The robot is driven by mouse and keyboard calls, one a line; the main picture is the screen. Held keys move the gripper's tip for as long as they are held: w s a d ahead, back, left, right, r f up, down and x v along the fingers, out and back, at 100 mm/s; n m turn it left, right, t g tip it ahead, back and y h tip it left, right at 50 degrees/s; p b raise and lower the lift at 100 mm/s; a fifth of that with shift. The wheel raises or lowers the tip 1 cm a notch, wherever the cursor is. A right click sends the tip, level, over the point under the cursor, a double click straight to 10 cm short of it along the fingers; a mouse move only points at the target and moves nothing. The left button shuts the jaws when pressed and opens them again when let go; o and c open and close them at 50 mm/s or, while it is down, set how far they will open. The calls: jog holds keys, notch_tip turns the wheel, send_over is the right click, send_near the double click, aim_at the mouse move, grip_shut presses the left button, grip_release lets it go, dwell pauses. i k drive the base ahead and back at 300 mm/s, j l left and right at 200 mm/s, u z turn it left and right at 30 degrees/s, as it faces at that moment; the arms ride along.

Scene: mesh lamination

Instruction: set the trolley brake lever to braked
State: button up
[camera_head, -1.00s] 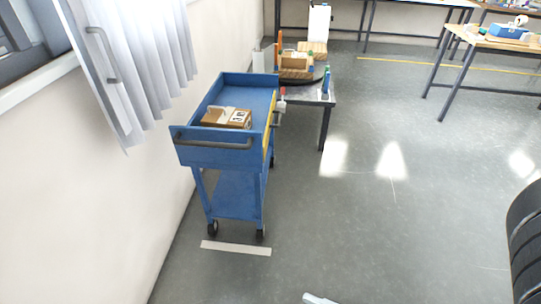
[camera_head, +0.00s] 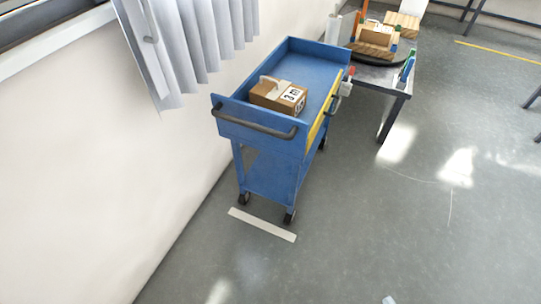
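The blue trolley (camera_head: 265,135) stands by the wall at the centre of the head view, upright on dark castors. A dark push handle (camera_head: 255,124) runs across its near end. A small lever-like part with a red tip (camera_head: 351,71) shows at the trolley's far right side; I cannot tell whether it is the brake lever or how it is set. A cardboard box (camera_head: 279,94) with a printed label lies in the top tray. My gripper is not visible; only a small pale piece shows at the bottom edge.
A white strip (camera_head: 262,225) lies on the floor before the trolley's near wheels. A table (camera_head: 386,78) with wooden parts stands behind it on the right. A curtain (camera_head: 190,45) hangs on the left wall. The floor at right is clear.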

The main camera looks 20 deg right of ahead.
aim_at(353, 69)
jog(key=i+l, duration=0.3)
jog(key=l, duration=0.25)
jog(key=i+l, duration=0.3)
jog(key=l, duration=0.2)
jog(key=i+l, duration=0.3)
jog(key=l, duration=0.25)
jog(key=i+l+z, duration=0.1)
jog(key=i+l, duration=0.2)
jog(key=l, duration=0.2)
jog(key=i+l, duration=0.35)
jog(key=l, duration=0.15)
jog(key=i+l, duration=0.3)
jog(key=l, duration=0.25)
jog(key=i+l, duration=0.35)
jog(key=l, duration=0.15)
jog(key=k+z, duration=0.05)
